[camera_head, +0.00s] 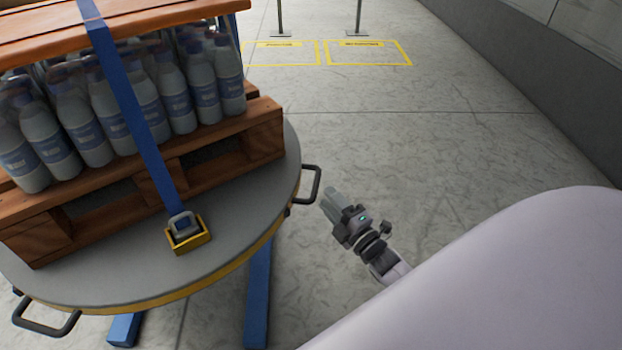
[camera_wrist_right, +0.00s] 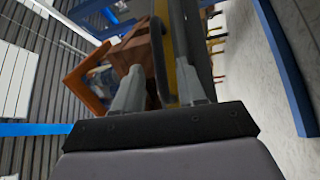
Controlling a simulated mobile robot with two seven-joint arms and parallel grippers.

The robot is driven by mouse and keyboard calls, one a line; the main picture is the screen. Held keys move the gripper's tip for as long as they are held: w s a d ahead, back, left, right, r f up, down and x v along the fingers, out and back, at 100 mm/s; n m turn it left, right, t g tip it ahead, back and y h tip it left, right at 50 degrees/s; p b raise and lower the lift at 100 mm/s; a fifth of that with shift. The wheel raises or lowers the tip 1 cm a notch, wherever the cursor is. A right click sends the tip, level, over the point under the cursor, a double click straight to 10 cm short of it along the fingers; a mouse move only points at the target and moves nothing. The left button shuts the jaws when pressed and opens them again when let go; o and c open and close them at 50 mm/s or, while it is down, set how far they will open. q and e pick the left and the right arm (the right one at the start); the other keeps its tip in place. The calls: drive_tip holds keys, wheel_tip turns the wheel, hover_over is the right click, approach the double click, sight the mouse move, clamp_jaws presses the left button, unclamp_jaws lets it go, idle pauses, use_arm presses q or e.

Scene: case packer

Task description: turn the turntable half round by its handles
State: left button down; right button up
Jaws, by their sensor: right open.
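The turntable (camera_head: 236,222) is a round grey disc with a yellow rim, at the left of the head view. One black loop handle (camera_head: 311,186) sticks out from its right side, and another handle (camera_head: 46,327) from its front left. My right gripper (camera_head: 329,195) is just right of the right-side handle, fingers pointing towards it. In the right wrist view, my right gripper's fingers (camera_wrist_right: 158,84) are apart, and the dark handle bar (camera_wrist_right: 160,62) shows between them in the picture. I cannot tell how deep it sits. My left gripper is not in view.
A wooden pallet (camera_head: 262,140) with several bottles (camera_head: 170,92) stands on the turntable under a wooden top board (camera_head: 160,14). A blue strap (camera_head: 133,108) runs down to a yellow-edged buckle block (camera_head: 187,236). Blue legs (camera_head: 258,300) stand below. The floor to the right is clear.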

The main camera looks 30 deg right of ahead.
sight(316, 182)
drive_tip(key=shift+w+r+b, duration=0.15)
drive_tip(key=shift+w+b, duration=0.1)
drive_tip(key=shift+w, duration=0.8)
drive_tip(key=shift+w+r+b, duration=0.2)
drive_tip(key=shift+w, duration=0.8)
drive_tip(key=shift+w+r+b, duration=0.15)
drive_tip(key=shift+w+b, duration=0.1)
drive_tip(key=shift+w, duration=0.8)
clamp_jaws()
